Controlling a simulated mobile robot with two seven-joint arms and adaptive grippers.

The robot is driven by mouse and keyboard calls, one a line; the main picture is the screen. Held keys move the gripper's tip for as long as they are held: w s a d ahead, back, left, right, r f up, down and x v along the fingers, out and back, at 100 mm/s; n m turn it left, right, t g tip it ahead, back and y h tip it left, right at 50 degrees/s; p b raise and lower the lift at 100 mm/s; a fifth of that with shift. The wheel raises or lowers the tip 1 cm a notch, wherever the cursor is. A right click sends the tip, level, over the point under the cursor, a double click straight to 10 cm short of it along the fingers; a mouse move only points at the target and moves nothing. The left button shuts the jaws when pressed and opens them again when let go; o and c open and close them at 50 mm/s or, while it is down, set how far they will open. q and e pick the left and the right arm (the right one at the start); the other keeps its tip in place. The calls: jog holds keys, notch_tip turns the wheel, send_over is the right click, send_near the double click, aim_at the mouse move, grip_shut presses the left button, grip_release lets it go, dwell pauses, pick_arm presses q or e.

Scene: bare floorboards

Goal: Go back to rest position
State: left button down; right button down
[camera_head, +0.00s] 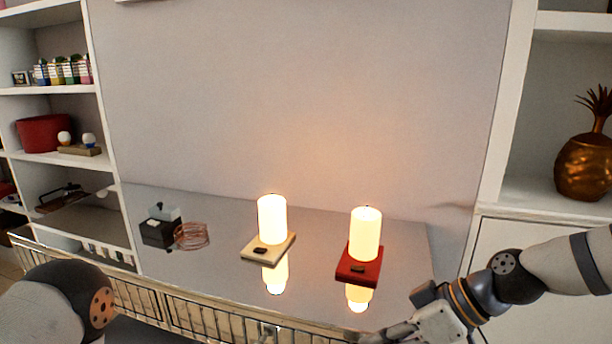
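My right arm comes in from the right, and its gripper (388,334) is at the bottom edge, in front of the lamp with the red base. Its fingers are partly cut off by the frame, so I cannot tell if they are open or shut. Only a rounded grey and black link of my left arm shows at the bottom left; its gripper is out of view. A lit lamp with a cream base (268,247) and a lit lamp with a red base (359,266) stand upright on the glossy grey shelf top (220,270). No gripper touches either lamp.
A small dark box (158,232) and a coil of copper wire (192,236) lie left on the shelf top. White shelving on the left holds a red bin (43,133). A golden pineapple ornament (584,165) stands in the right shelving. A wire-fronted edge (200,315) runs along the front.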

jog(key=s+f+m+g+h, duration=0.3)
jog(key=s+f+m, duration=0.3)
jog(key=s+f, duration=1.1)
pick_arm(q)
jog(key=shift+w, duration=0.2)
pick_arm(e)
jog(key=s+d+f+m+h, duration=0.2)
jog(key=s+d, duration=0.3)
jog(key=s, duration=0.3)
jog(key=s+d+f+m+g+h, duration=0.1)
jog(key=s+d+f+m+h, duration=0.1)
jog(key=s+d, duration=0.4)
jog(key=s+h, duration=0.1)
jog(key=s, duration=0.2)
jog(key=shift+s+f+h, duration=0.3)
jog(key=shift+a, duration=0.1)
